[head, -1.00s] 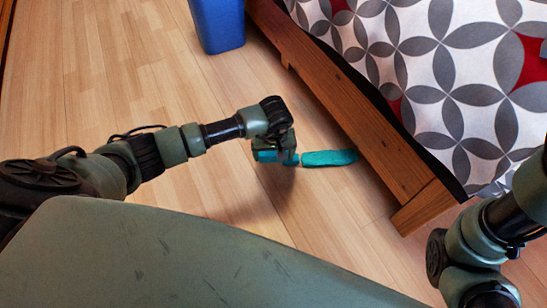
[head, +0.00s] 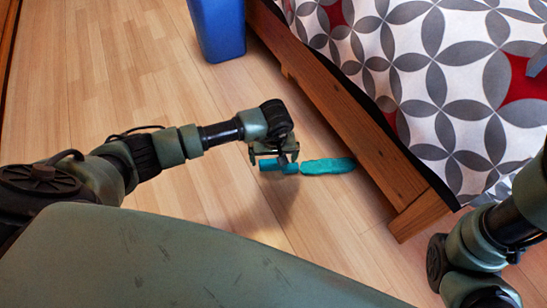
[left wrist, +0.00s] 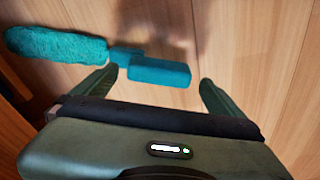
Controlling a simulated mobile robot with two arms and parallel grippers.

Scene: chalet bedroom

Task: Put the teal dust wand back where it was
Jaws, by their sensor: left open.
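The teal dust wand (head: 328,166) lies on the wooden floor beside the bed's side rail, its fluffy head toward the bed and its handle toward my left arm. My left gripper (head: 274,157) is open just above the handle. In the left wrist view the fluffy head of the wand (left wrist: 55,45) is at the upper left. The handle lies just beyond and between the spread fingertips of the left gripper (left wrist: 160,78), with no clear grip on it. My right arm shows at the lower right, but its gripper is out of view.
The bed's wooden rail (head: 340,115) runs diagonally close to the wand's head, under a grey, white and red patterned cover (head: 430,70). A blue bin (head: 218,30) stands at the top. The floor (head: 120,80) to the left is clear.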

